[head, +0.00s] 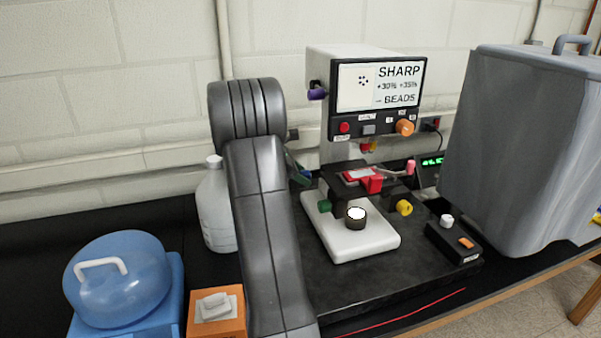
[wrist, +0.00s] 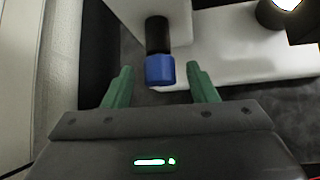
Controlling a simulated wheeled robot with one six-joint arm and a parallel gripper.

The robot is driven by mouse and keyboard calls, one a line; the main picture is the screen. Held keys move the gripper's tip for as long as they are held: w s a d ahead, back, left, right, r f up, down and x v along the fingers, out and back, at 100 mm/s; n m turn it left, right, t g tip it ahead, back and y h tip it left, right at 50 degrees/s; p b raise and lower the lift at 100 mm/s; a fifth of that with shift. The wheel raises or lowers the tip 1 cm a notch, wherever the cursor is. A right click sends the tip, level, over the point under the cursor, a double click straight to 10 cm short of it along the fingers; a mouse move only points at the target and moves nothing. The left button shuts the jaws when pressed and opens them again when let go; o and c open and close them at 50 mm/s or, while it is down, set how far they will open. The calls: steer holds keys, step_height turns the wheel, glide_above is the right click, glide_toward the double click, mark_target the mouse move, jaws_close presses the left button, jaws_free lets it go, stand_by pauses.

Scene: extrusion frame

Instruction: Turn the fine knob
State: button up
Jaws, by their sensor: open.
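A blue knob (wrist: 160,70) on a dark shaft sticks out from the white body of the instrument in the wrist view. No label shows which knob is the fine one. My gripper (wrist: 160,76) is open, with one green finger on each side of the blue knob and a gap on both sides. In the head view the microscope-like instrument (head: 347,75) stands on a white base, with a green knob (head: 323,206) and a yellow knob (head: 404,207) low down.
A purple knob (head: 317,93) and an orange knob (head: 405,127) are higher on the instrument. A white bottle (head: 215,210) stands left of my arm. A grey covered box (head: 522,150) is at the right. A black control box (head: 454,243) sits in front.

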steer(key=c, duration=1)
steer(key=shift+o, duration=0.2)
steer(key=t+b, duration=0.1)
steer(key=b, duration=0.4)
steer(key=m+t+b, duration=0.1)
steer(key=b, duration=0.4)
steer(key=shift+s+d+f+t+y, duration=0.1)
steer(key=shift+s+f+t+y, duration=0.1)
steer(key=shift+f+t+y, duration=0.15)
steer(key=shift+m+b, duration=0.3)
steer(key=shift+b, duration=0.1)
steer(key=shift+r+t+b, duration=0.2)
steer(key=shift+t+b, duration=0.15)
steer(key=shift+b, duration=0.1)
steer(key=o, duration=1)
steer(key=shift+c, duration=0.2)
